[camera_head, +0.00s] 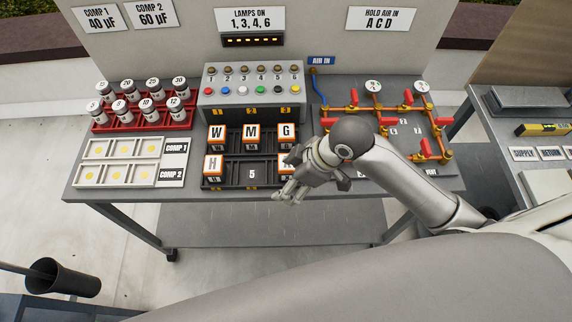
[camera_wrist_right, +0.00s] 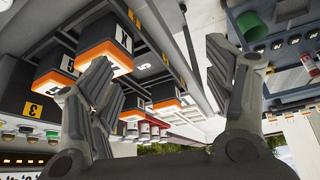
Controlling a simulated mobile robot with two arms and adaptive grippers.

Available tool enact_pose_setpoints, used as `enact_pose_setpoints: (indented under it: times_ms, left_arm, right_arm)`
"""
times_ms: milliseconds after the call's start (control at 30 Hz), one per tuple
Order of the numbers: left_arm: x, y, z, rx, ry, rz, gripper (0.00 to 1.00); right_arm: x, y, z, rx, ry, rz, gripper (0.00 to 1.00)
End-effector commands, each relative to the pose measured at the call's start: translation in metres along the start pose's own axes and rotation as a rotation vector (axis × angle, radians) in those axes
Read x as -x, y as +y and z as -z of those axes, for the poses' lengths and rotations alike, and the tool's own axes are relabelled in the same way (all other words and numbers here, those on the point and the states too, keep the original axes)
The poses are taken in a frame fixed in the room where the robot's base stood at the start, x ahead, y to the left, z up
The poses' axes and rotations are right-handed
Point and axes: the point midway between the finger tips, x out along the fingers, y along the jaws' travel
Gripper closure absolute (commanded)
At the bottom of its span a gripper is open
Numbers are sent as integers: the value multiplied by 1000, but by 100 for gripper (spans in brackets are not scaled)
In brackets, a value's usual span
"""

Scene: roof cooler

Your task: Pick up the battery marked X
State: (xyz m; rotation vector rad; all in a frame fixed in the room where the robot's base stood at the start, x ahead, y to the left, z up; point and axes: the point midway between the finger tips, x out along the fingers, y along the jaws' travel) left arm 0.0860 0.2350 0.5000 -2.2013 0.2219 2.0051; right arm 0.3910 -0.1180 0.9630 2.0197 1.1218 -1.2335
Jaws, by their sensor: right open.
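The battery marked X (camera_wrist_right: 112,42) is a dark block with an orange band and a white lettered top. In the head view, its visible part (camera_head: 286,160) shows at the front right of the black rack (camera_head: 230,187), mostly hidden behind my right gripper (camera_head: 284,193). My right gripper is open and empty at the rack's front right edge. In the wrist view, the battery is beyond the left-hand finger, whose tip overlaps its lower edge; whether they touch I cannot tell. My left gripper is not in view.
Batteries W (camera_head: 217,137), M (camera_head: 252,136) and G (camera_head: 285,136) fill the rack's back row; H (camera_head: 213,168) is front left. Slot 5 (camera_head: 252,173) is empty. A lamp box (camera_head: 252,95) stands behind, red-handled valve piping (camera_head: 385,115) to the right.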

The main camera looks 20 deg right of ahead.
Motion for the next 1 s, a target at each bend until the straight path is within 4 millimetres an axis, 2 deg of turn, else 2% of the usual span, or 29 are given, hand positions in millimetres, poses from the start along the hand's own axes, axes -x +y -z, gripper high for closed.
enact_pose_setpoints:
  times_ms: [33, 300, 500, 567, 833, 1000]
  left_arm:
    - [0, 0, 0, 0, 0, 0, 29]
    - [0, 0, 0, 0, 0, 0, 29]
    - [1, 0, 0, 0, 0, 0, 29]
    - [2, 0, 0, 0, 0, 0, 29]
    - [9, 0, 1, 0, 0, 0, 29]
    - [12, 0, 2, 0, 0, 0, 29]
  right_arm:
    - [5, 14, 3, 52, -12, 6, 25]
    - [37, 61, 6, 216, -66, 90, 25]
    - [50, 75, 5, 238, -77, 116, 25]
    - [46, 75, 5, 238, -77, 120, 25]
    - [6, 70, 2, 237, -75, 121, 25]
    - [-6, 69, 1, 239, -76, 119, 25]
